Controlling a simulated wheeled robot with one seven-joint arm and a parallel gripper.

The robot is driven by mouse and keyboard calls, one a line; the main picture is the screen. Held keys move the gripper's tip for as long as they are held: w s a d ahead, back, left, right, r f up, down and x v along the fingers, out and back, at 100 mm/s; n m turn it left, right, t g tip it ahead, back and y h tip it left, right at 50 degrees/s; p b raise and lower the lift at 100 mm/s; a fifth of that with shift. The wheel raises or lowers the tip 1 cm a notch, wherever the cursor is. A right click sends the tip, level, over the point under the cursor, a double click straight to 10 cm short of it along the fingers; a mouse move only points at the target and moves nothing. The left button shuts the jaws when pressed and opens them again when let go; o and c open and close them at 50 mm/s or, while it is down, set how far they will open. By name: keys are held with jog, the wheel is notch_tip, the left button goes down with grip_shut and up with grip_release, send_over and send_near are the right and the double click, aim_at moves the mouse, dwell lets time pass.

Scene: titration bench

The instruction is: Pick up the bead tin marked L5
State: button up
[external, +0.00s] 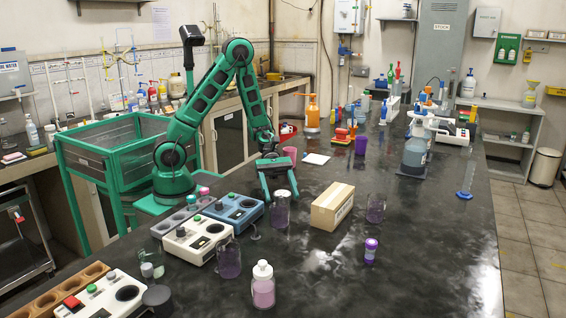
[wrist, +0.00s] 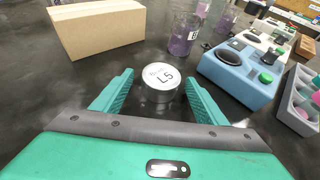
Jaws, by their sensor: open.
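The bead tin marked L5 (wrist: 161,83) is a short silver cylinder with a white lid, standing upright on the dark bench in the wrist view. Its label faces up. My gripper (wrist: 158,90) is open, its two green fingers to the left and right of the tin with a gap on each side. The tin is at the fingertips and nothing is held.
A cardboard box (external: 332,206) stands right of my gripper. A beaker of purple liquid (external: 280,210) and a blue stirrer unit (external: 234,210) are close by; in the wrist view the beaker (wrist: 182,40) is just beyond the tin. A purple-capped vial (external: 371,250) stands farther right.

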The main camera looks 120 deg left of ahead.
jog(key=shift+w+d, duration=0.1)
jog(key=c, duration=1.1)
jog(key=shift+c, duration=0.2)
jog(key=shift+r, duration=0.1)
